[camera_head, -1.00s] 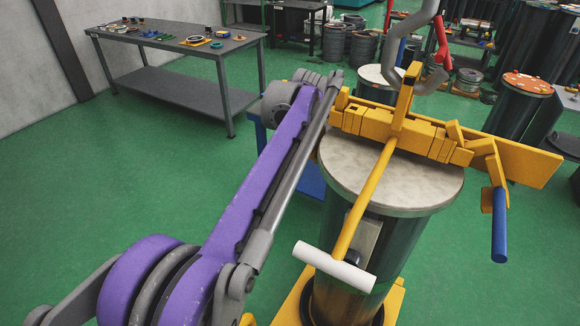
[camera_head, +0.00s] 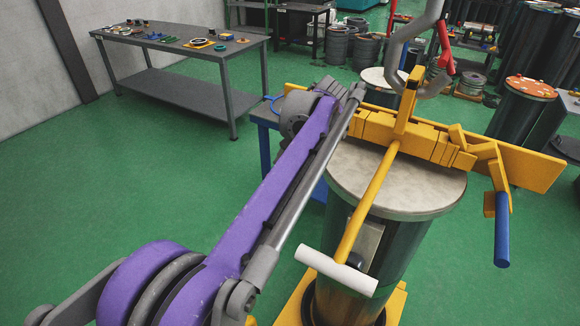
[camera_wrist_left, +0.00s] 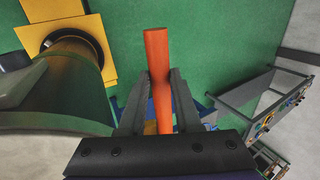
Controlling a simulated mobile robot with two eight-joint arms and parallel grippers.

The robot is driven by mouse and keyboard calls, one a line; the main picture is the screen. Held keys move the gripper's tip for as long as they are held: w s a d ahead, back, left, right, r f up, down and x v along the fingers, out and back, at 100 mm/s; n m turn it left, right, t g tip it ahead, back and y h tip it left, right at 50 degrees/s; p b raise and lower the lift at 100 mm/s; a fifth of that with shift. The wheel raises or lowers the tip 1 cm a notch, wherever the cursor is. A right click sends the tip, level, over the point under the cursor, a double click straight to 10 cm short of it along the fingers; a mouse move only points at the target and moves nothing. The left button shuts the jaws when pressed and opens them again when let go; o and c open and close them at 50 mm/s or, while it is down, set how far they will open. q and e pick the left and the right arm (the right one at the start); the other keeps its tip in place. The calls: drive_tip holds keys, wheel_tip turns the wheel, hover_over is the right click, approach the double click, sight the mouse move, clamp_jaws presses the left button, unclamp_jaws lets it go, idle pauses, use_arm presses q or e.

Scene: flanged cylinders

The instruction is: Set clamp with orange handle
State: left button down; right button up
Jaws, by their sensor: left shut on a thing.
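The orange handle (camera_wrist_left: 159,60) runs up the middle of the left wrist view. My left gripper (camera_wrist_left: 158,76) is shut on it, with one dark finger on each side. In the head view my purple left arm reaches to the yellow clamp frame, and its gripper and the orange handle are hidden there. The yellow clamp frame (camera_head: 430,140) lies across the top of the flanged cylinder (camera_head: 400,185). It has a yellow bar with a white T-grip (camera_head: 336,270) in front and a blue handle (camera_head: 502,230) hanging at the right. My right gripper is not in view.
A grey table (camera_head: 180,52) with small parts stands at the back left. A grey hook with a red part (camera_head: 444,48) hangs just behind the clamp. More cylinders, one orange-topped (camera_head: 530,87), stand at the back right. The green floor at the left is clear.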

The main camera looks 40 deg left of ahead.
use_arm(q)
drive_tip(key=shift+s+a+r+y, duration=0.1)
drive_tip(key=shift+a+r+y, duration=0.35)
drive_tip(key=shift+r+y, duration=0.45)
drive_tip(key=shift+a+r+y, duration=0.45)
drive_tip(key=shift+r+y, duration=0.2)
drive_tip(key=shift+y, duration=0.45)
drive_tip(key=c, duration=0.6)
unclamp_jaws()
drive_tip(key=v, duration=1.1)
drive_tip(key=shift+a, duration=0.1)
drive_tip(key=shift+f+g, duration=0.1)
drive_tip(key=shift+g, duration=0.2)
